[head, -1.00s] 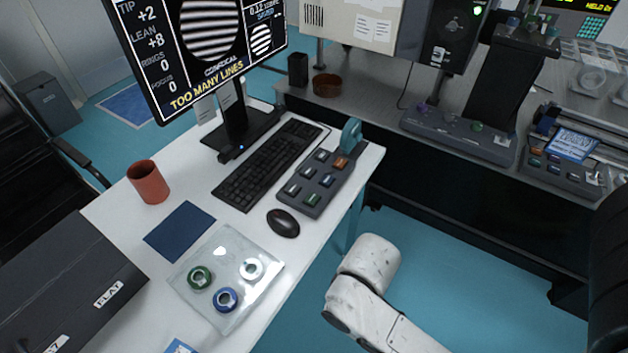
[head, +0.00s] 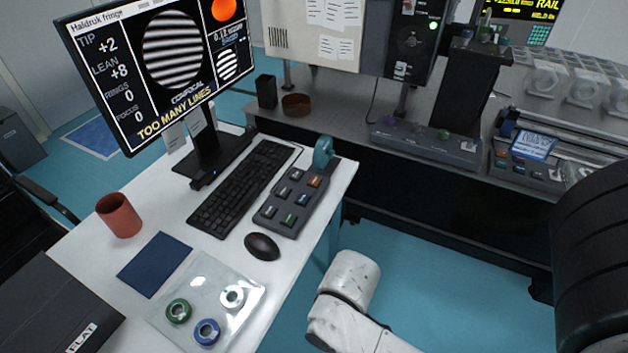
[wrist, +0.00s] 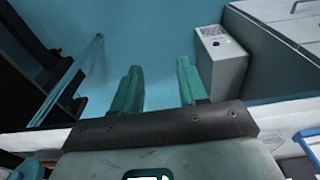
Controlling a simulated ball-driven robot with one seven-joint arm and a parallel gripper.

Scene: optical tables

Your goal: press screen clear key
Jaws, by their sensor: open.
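A dark keypad (head: 292,202) lies on the white desk right of the keyboard in the head view. The key labels are too small to read, so I cannot tell which clears the screen. The monitor (head: 177,118) shows striped discs and "TOO MANY LINES". My gripper (wrist: 160,65) shows in the wrist view with two teal fingers apart and nothing between them. It is outside the head view and away from the keypad.
A mouse (head: 262,246), keyboard (head: 240,188), red cup (head: 119,215) and clear tray (head: 240,268) with rings share the desk. Another keypad (head: 528,168) sits on the grey bench at right. Blue floor lies between desk and bench. A grey box (wrist: 220,60) shows in the wrist view.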

